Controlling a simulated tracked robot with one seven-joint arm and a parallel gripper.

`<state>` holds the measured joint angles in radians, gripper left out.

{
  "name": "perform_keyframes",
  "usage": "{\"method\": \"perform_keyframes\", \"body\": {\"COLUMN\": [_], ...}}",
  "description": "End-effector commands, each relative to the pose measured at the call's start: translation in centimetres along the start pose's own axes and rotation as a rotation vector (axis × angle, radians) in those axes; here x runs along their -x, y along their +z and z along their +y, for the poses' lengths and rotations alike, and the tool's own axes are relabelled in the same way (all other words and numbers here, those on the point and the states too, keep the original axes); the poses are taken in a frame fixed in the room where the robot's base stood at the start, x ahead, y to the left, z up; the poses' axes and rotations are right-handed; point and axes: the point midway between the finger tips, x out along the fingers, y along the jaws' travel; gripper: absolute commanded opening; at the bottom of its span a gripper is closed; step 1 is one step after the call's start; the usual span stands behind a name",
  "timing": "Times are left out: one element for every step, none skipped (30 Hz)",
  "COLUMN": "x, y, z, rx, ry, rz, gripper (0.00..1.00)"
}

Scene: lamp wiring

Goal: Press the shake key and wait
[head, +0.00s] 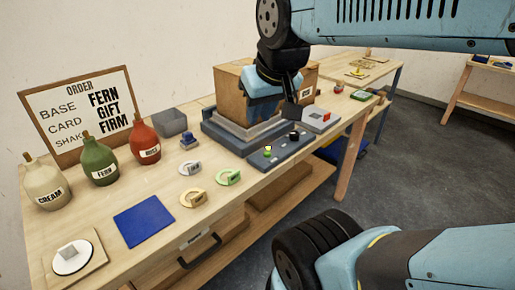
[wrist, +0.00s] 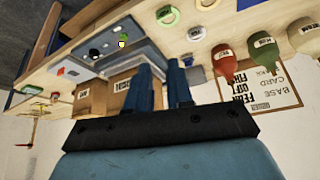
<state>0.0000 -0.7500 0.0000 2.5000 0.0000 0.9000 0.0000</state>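A dark key panel (head: 275,151) lies on the bench in front of a grey machine (head: 222,133). It carries a green key with a yellow top (head: 268,152) and a black key or knob (head: 294,135); their labels are too small to read. The panel also shows in the wrist view (wrist: 140,42), with the green-yellow key (wrist: 122,41) and the black one (wrist: 94,53). My gripper (head: 292,108) is above the panel's far end, apart from the keys. Its two fingers (wrist: 163,88) stand apart with nothing between them.
An order board (head: 80,112) reads base fern, card gift, shake firm. Cream (head: 46,185), green (head: 99,162) and red (head: 145,142) bottles stand before it. A blue mat (head: 144,226) and several small tags lie nearer. A white device (head: 318,120) stands right of the panel.

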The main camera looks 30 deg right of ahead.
Motion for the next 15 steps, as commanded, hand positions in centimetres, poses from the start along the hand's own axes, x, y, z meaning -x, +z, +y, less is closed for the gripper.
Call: {"method": "perform_keyframes", "body": {"x": [0.0,0.0,0.0,0.0,0.0,0.0,0.0,0.0,0.0,0.0,0.0,0.0,0.0,0.0,0.0], "y": [0.0,0.0,0.0,0.0,0.0,0.0,0.0,0.0,0.0,0.0,0.0,0.0,0.0,0.0,0.0], "z": [0.0,0.0,0.0,0.0,0.0,0.0,0.0,0.0,0.0,0.0,0.0,0.0,0.0,0.0,0.0], "rx": [0.0,0.0,0.0,0.0,0.0,0.0,0.0,0.0,0.0,0.0,0.0,0.0,0.0,0.0,0.0], "ry": [0.0,0.0,0.0,0.0,0.0,0.0,0.0,0.0,0.0,0.0,0.0,0.0,0.0,0.0,0.0], "rz": [0.0,0.0,0.0,0.0,0.0,0.0,0.0,0.0,0.0,0.0,0.0,0.0,0.0,0.0,0.0], "gripper": [0.16,0.13,0.09,0.06,0.03,0.0,0.0,0.0,0.0,0.0,0.0,0.0,0.0,0.0,0.0]}}
